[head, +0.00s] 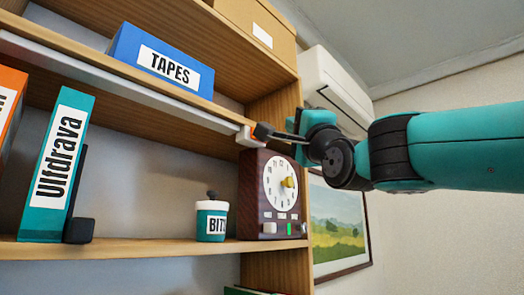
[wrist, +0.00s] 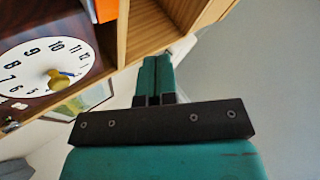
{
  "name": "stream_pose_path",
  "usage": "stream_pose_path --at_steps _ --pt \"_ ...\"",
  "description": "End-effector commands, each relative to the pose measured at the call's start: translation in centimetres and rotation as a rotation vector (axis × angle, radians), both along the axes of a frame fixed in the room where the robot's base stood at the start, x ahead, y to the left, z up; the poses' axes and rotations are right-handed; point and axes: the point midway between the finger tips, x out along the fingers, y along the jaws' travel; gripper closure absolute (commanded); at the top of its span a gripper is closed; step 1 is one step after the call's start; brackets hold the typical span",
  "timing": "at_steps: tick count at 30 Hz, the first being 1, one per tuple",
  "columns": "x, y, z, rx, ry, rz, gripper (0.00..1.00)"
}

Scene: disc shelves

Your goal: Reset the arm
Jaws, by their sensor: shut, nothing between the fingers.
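My arm (head: 450,148) is teal and black and reaches in from the right in the head view. My gripper (head: 258,131) points left, its dark fingertips near the right end of the upper shelf edge, above the clock.
A dark clock box (head: 257,200) with a white dial stands on the lower shelf (head: 150,248), beside a teal jar (head: 211,221). A teal Ulfdrava box (head: 58,165) stands left. A blue TAPES box (head: 162,62) sits above. A framed picture (head: 340,225) and air conditioner (head: 338,85) are right.

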Motion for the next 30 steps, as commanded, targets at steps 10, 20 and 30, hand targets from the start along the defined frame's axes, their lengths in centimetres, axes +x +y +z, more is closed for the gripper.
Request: stream_pose_path --at_steps 10,20,30 --pt "0.4 0.1 -1.5 -0.056 0.037 -0.018 1.0" --pt "-0.5 -1.9 -22.8 -0.863 0.438 -0.064 1.0" --pt "-15.3 -8.4 -43.9 -1.673 0.632 0.378 1.0"
